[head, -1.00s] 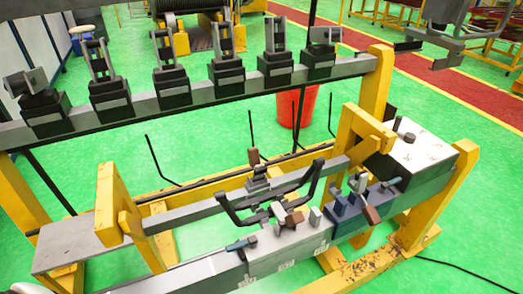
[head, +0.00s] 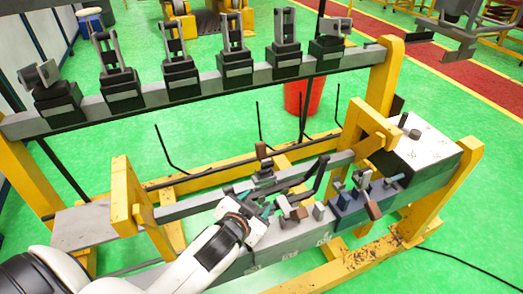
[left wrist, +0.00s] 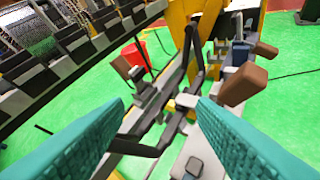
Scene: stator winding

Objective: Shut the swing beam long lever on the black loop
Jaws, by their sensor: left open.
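The black loop (head: 318,172) is a bent dark bar above the grey beam in the head view; its left part is hidden behind my left gripper (head: 257,213). In the left wrist view the loop (left wrist: 189,62) crosses ahead of my open teal fingers (left wrist: 158,108). Brown-handled levers show: one upright behind the loop (head: 262,150), one in front of it (head: 297,213) and one further right (head: 373,209). A large brown handle (left wrist: 243,83) is right of the loop in the wrist view. I cannot tell which is the swing beam long lever. My right gripper is not in view.
A rail with several black clamp blocks (head: 235,68) runs along the back. A yellow frame (head: 380,90) and a white-topped box (head: 420,145) stand at the right. A red bucket (head: 297,97) is behind.

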